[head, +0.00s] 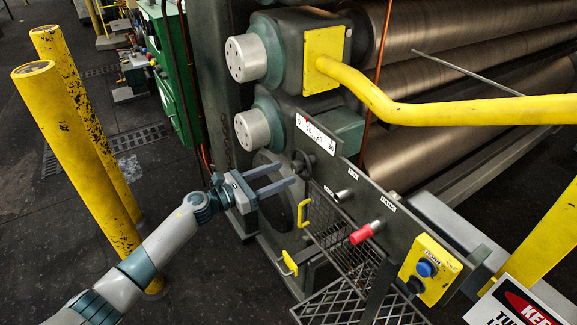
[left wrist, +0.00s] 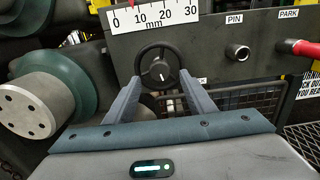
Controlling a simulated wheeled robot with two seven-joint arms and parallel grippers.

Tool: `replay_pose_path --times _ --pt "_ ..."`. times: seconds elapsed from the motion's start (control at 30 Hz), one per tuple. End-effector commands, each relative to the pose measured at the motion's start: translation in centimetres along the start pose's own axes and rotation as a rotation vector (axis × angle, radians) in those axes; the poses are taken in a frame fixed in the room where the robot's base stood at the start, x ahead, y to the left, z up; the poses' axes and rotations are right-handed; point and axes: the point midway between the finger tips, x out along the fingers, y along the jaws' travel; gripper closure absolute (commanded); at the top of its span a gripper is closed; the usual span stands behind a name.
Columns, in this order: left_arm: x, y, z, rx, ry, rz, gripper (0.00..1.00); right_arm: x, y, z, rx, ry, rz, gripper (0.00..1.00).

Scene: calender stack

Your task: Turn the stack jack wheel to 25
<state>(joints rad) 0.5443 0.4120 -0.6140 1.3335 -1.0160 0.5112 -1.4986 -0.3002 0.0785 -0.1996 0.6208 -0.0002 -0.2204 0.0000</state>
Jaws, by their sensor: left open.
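The stack jack wheel (head: 302,164) is a small black handwheel on the dark grey panel below the scale. In the left wrist view the wheel (left wrist: 157,66) shows nearly face-on, with a small pale mark on its hub. In the left wrist view the gripper's fingertips (left wrist: 160,82) appear on either side of the wheel's lower half; contact cannot be told. My right gripper is not in view.
Right of the wheel are the pin (head: 343,195), a red-handled lever (head: 366,233) and a yellow button box (head: 430,270). A mesh guard (head: 335,230) hangs below the panel. A yellow bent rail (head: 430,110) crosses above. Yellow posts (head: 75,140) stand left.

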Motion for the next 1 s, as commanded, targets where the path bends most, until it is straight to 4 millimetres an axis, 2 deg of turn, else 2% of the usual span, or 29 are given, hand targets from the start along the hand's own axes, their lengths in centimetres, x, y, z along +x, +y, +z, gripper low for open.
replay_pose_path --times 0.1,0.3,0.67,0.7,0.8,0.87,1.0 --pt "1.7 0.0 0.2 -0.002 0.0 0.0 0.5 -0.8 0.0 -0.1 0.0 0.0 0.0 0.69" --pt "3.3 0.0 0.1 0.0 0.0 0.001 0.5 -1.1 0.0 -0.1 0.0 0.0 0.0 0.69" --pt "3.6 0.0 0.0 0.001 0.0 0.0 0.5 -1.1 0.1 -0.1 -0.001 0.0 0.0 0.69" --pt "3.6 0.0 0.0 0.0 0.0 0.0 0.55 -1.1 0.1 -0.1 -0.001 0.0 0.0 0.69" --pt "3.6 0.0 0.0 0.001 0.0 0.0 0.79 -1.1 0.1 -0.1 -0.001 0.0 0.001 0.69" --pt "3.6 0.0 0.0 0.001 0.0 0.0 0.92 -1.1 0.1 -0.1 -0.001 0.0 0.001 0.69" --pt "3.6 0.0 0.0 -0.001 0.0 0.0 0.91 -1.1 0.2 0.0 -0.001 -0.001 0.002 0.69"
